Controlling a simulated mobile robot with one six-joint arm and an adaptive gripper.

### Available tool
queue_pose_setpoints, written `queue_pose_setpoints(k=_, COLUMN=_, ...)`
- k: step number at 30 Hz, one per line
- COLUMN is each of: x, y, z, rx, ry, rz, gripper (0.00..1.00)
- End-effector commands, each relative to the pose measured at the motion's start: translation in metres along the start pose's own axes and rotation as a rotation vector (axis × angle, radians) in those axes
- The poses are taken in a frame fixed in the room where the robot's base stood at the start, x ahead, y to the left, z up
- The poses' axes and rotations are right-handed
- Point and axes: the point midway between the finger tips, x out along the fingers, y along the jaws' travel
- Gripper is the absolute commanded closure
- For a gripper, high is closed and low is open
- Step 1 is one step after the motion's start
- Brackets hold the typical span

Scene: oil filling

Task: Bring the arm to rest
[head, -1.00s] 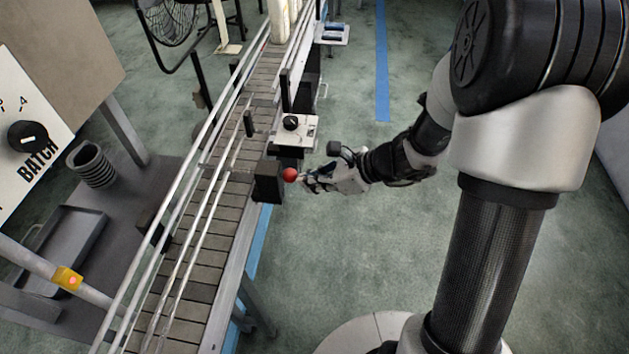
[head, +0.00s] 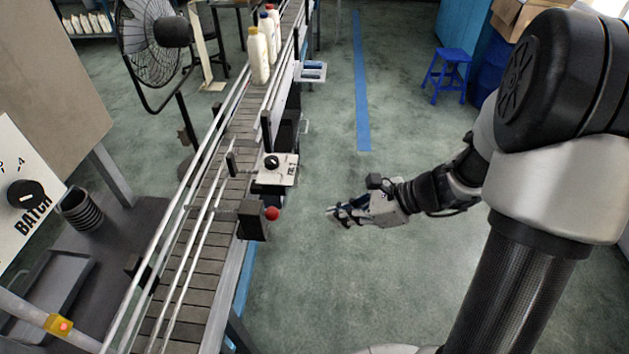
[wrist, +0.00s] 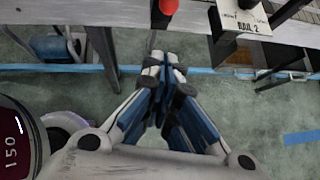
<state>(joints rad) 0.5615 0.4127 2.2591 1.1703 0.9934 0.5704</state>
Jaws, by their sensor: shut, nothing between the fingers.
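My gripper (head: 334,214) is shut and empty in the head view, held over the open floor to the right of the conveyor. It is apart from the red knob (head: 272,213) on the dark box at the conveyor's side. In the wrist view my gripper (wrist: 163,62) shows with its fingertips together, pointing toward the conveyor edge. The red knob (wrist: 168,6) shows above the fingertips there, with a gap between.
The conveyor (head: 205,235) with rails runs along the left, carrying several bottles (head: 259,55) at its far end. A switch box (head: 277,168) sticks out from its side. A blue stool (head: 447,72) stands far right.

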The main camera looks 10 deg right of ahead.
Motion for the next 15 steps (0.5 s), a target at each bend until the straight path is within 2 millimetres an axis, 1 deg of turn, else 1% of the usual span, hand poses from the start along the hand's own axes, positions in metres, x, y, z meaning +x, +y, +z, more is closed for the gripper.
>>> queue_pose_setpoints(k=5, x=-0.001, y=0.0, z=0.0, rx=-0.003, ry=0.001, rz=0.001, gripper=1.0)
queue_pose_setpoints(k=8, x=-0.003, y=0.006, z=0.008, rx=-0.059, ry=0.015, rz=0.014, gripper=1.0)
queue_pose_setpoints(k=11, x=-0.009, y=0.027, z=0.025, rx=-0.22, ry=0.058, rz=0.059, gripper=1.0)
queue_pose_setpoints(k=14, x=-0.02, y=0.059, z=0.046, rx=-0.481, ry=0.132, rz=0.131, gripper=1.0)
queue_pose_setpoints(k=15, x=-0.026, y=0.073, z=0.053, rx=-0.601, ry=0.167, rz=0.163, gripper=1.0)
